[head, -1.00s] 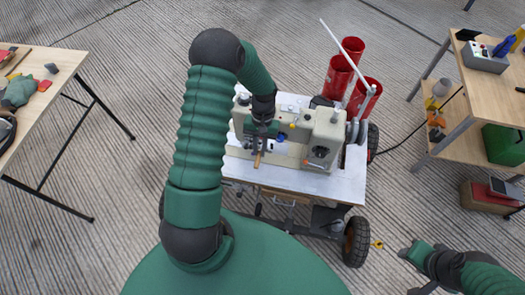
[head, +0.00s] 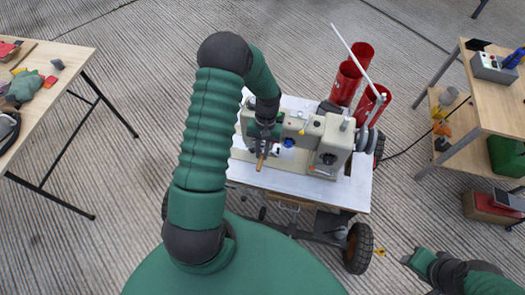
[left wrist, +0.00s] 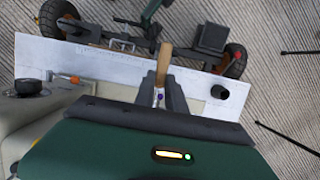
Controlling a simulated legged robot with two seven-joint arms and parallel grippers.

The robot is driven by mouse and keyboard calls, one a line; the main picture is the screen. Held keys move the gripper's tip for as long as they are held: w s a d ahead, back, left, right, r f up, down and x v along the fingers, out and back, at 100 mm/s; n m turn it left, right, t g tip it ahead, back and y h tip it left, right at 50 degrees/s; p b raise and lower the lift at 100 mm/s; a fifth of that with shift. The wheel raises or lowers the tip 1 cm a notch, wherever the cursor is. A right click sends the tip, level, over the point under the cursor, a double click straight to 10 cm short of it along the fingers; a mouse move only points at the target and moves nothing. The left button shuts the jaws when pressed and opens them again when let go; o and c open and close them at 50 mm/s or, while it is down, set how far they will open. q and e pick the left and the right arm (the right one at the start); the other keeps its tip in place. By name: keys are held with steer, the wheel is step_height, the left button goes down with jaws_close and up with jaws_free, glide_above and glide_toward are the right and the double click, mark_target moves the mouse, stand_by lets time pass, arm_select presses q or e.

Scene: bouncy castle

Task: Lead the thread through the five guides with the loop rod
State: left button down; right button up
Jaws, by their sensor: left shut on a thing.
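My left gripper (head: 265,134) is shut on the loop rod, whose wooden handle (head: 262,160) sticks out below the fingers in the head view. In the left wrist view the handle (left wrist: 163,62) rises from between the fingers (left wrist: 165,95); the metal part lies between them. The gripper is at the left part of the beige sewing machine (head: 320,136). The thread and the individual guides are too small to make out. My right gripper (head: 416,261) is low at the right, away from the machine, and its jaw opening is unclear.
The machine stands on a white-topped wheeled cart (head: 360,185). Several red cylinders (head: 345,82) and a slanted pale rod (head: 352,52) stand behind it. A wooden table (head: 45,95) is at the left, and a wooden workbench (head: 490,110) at the right.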

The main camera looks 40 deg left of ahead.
arm_select(q)
steer(key=shift+w+d+r+p, duration=0.1)
steer(key=shift+d+r+p, duration=0.15)
steer(key=shift+d, duration=0.4)
steer(key=shift+d+r+p, duration=0.15)
steer(key=shift+d+r, duration=0.1)
steer(key=shift+d, duration=0.35)
arm_select(e)
steer(key=shift+d+r, duration=0.35)
steer(key=shift+d, duration=0.35)
arm_select(q)
steer(key=s, duration=0.1)
steer(key=s+d+p, duration=0.1)
steer(key=s, duration=0.1)
steer(key=s+d, duration=0.1)
steer(key=shift+s+d+f+p, duration=0.15)
steer(key=shift+s+f+p, duration=0.1)
steer(key=shift+p, duration=0.1)
arm_select(e)
steer(key=shift+v, duration=0.9)
steer(key=shift+w+a, duration=0.15)
steer(key=shift+a, duration=0.05)
